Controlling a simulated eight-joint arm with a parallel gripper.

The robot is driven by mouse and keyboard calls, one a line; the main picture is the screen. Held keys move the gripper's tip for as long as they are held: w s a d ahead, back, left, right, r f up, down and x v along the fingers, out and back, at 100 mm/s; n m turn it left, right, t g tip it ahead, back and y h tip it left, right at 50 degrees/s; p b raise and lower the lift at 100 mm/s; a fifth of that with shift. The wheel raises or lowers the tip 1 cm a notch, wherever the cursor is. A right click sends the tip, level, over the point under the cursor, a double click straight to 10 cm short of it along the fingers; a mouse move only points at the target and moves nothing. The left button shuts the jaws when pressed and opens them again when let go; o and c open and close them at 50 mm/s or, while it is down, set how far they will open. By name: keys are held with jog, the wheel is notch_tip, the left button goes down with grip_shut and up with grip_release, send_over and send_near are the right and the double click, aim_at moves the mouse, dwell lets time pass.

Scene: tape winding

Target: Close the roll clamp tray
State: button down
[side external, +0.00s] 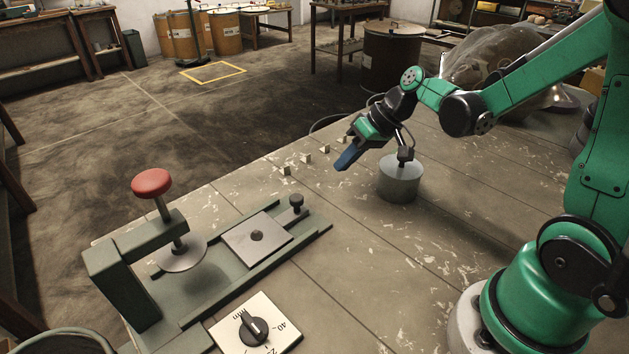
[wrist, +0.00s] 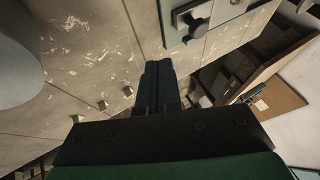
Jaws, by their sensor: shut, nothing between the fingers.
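The roll clamp tray (side external: 257,238) is a flat grey square plate with a small dark centre stud. It sits on green rails, slid out to the right of the clamp's round disc (side external: 184,257). A dark knob (side external: 297,201) stands at the tray's far right end and also shows at the top of the wrist view (wrist: 196,27). The clamp has a red top knob (side external: 152,183) on a green frame (side external: 122,280). My gripper (side external: 345,160) is shut and empty, above the table, beyond and to the right of the tray, apart from it.
A grey cylinder (side external: 401,180) stands on the table right of my gripper. Several small pale blocks (side external: 306,158) line the table's far edge. A dial plate (side external: 256,328) lies in front of the clamp. The table's middle (side external: 350,260) is clear.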

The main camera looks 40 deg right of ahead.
jog(key=x, duration=0.4)
jog(key=a, duration=0.2)
jog(key=shift+w+a+f, duration=0.15)
jog(key=shift+w+a, duration=0.05)
jog(key=shift+a, duration=0.1)
jog(key=shift+w+a+f, duration=0.1)
jog(key=shift+a, duration=0.55)
send_near(239, 241)
jog(key=x, duration=0.4)
jog(key=shift+f, duration=0.1)
